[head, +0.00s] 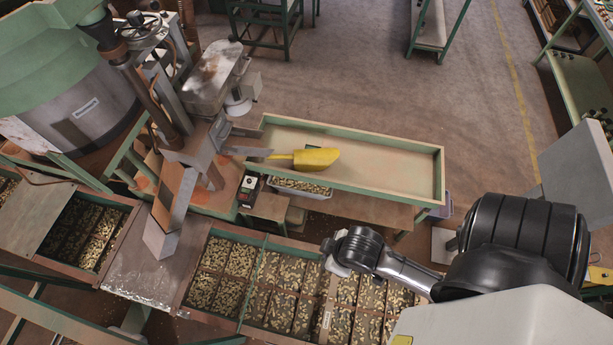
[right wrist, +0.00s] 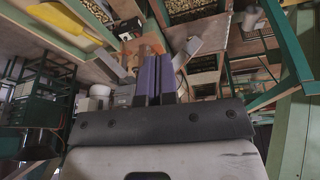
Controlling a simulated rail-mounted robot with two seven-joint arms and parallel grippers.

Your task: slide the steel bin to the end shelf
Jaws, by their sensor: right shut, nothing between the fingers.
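A small grey metal bin (head: 300,190) holding nuts sits on a brown shelf (head: 355,208) under the front edge of the green-rimmed tray; it looks like the steel bin. Its back part is hidden by the tray. My right gripper (head: 336,264) is over the nut hoppers, below and right of the bin in the head view, and apart from it. In the right wrist view its purple fingers (right wrist: 155,78) are together with nothing between them. I cannot tell which surface is the end shelf. My left gripper is not in view.
The green-rimmed tray (head: 390,165) holds a yellow scoop (head: 315,158). Hoppers of nuts (head: 255,285) run along the front. A machine with a metal chute (head: 168,215) stands at left. A purple item (head: 442,207) hangs by the tray's right end.

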